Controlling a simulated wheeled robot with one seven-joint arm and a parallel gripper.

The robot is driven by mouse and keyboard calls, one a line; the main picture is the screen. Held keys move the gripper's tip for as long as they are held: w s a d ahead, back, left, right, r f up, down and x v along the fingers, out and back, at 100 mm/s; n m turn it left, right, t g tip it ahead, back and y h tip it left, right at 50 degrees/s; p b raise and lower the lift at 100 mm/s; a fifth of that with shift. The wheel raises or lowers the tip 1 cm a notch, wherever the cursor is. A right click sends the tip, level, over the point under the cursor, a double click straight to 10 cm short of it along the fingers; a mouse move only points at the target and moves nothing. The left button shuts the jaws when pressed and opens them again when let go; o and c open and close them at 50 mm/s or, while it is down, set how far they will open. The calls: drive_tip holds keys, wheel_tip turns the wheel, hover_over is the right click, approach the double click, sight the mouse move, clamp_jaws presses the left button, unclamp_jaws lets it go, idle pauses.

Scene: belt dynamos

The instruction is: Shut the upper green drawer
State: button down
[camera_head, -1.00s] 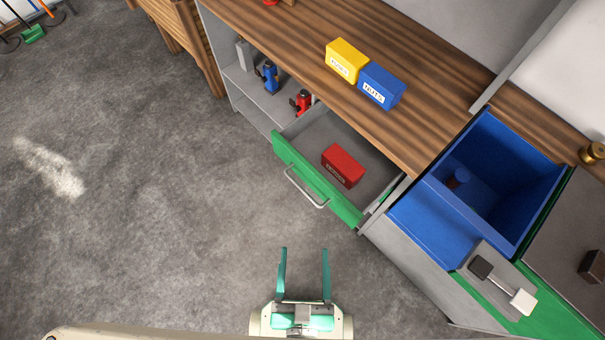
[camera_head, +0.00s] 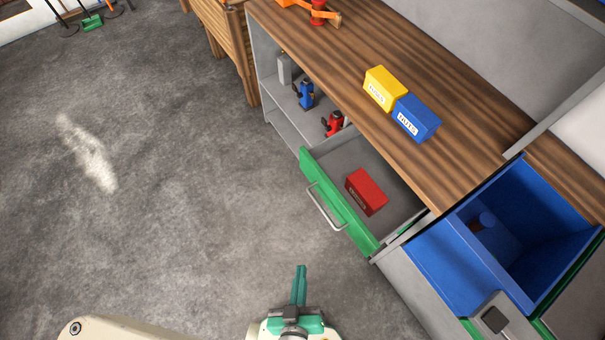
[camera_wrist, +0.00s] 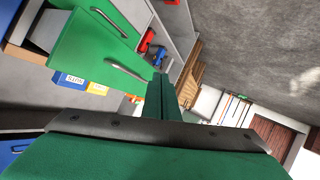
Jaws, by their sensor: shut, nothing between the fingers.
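The upper green drawer (camera_head: 340,205) is pulled out from under the wooden worktop, and a red box (camera_head: 366,192) lies inside it. Its green front carries a silver bar handle (camera_head: 326,208). In the wrist view the drawer front (camera_wrist: 88,50) and its handle (camera_wrist: 127,72) show at the upper left, tilted. My gripper (camera_head: 300,270) is shut and empty, with its fingers together. It is in front of the drawer, below it in the head view, and apart from it. The shut fingers also show in the wrist view (camera_wrist: 161,95).
A second green front (camera_wrist: 120,14) with a handle shows in the wrist view. A blue bin (camera_head: 505,235) stands right of the drawer. Yellow (camera_head: 385,88) and blue (camera_head: 415,118) boxes stand on the worktop (camera_head: 465,115). The grey floor (camera_head: 190,170) left of the drawer is clear.

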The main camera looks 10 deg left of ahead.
drive_tip(key=w+a+f+n+g+h, duration=0.1)
drive_tip(key=w+a+f+n+g, duration=0.1)
drive_tip(key=f+n, duration=0.35)
drive_tip(key=w+a+f+n+g, duration=0.2)
drive_tip(key=w+f+n, duration=0.1)
drive_tip(key=f, duration=0.6)
drive_tip(key=n+t+h, duration=0.4)
drive_tip(key=n+h, duration=0.9)
approach(304, 165)
drive_tip(key=x, duration=0.6)
drive_tip(key=shift+w+d, duration=0.15)
drive_tip(key=shift+d, duration=0.05)
